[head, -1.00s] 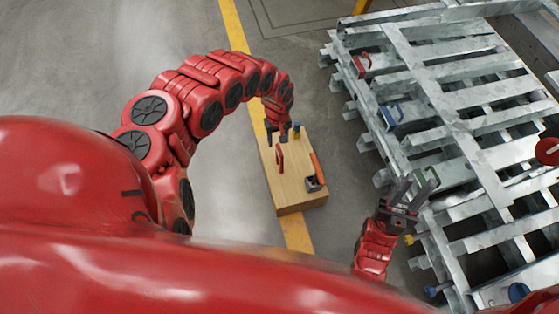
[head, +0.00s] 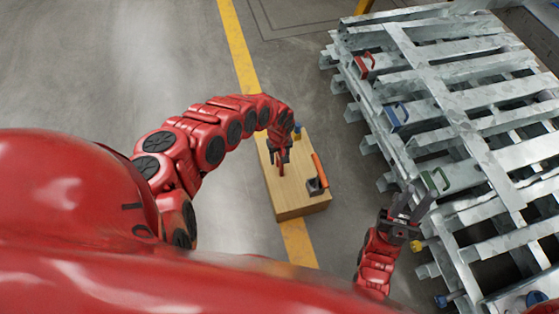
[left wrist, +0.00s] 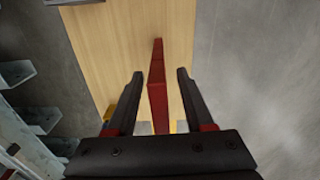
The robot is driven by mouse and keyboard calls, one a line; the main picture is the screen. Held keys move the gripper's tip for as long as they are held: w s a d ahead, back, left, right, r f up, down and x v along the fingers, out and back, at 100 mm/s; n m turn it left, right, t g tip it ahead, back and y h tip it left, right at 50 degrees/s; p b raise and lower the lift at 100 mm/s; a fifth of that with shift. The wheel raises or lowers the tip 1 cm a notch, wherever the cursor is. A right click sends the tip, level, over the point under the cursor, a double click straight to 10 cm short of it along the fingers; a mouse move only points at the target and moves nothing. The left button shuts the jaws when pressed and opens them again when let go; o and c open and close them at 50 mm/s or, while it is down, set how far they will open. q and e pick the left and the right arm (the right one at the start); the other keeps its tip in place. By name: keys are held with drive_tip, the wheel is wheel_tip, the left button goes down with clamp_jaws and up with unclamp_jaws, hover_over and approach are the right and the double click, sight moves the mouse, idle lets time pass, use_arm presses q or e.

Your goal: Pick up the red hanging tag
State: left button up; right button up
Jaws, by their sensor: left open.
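The red hanging tag (left wrist: 157,85) stands up from the wooden box top in the left wrist view, a thin red strip seen edge-on. My left gripper (left wrist: 160,74) is open, with one black finger on each side of the tag and a gap on both sides. In the head view my left gripper (head: 281,158) points down over the box and hides most of the tag. My right gripper (head: 420,196) looks open and empty, beside a green handle (head: 436,181) on the metal frame.
The wooden box (head: 295,203) stands on the floor over a yellow line (head: 236,40). An orange-handled tool (head: 319,168) and a blue item (head: 297,129) are on it. The galvanized frame (head: 470,130) at right carries red (head: 364,66) and blue (head: 397,116) handles.

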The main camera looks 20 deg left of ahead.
use_arm(q)
clamp_jaws()
drive_tip(key=shift+r, duration=0.1)
idle(0.3)
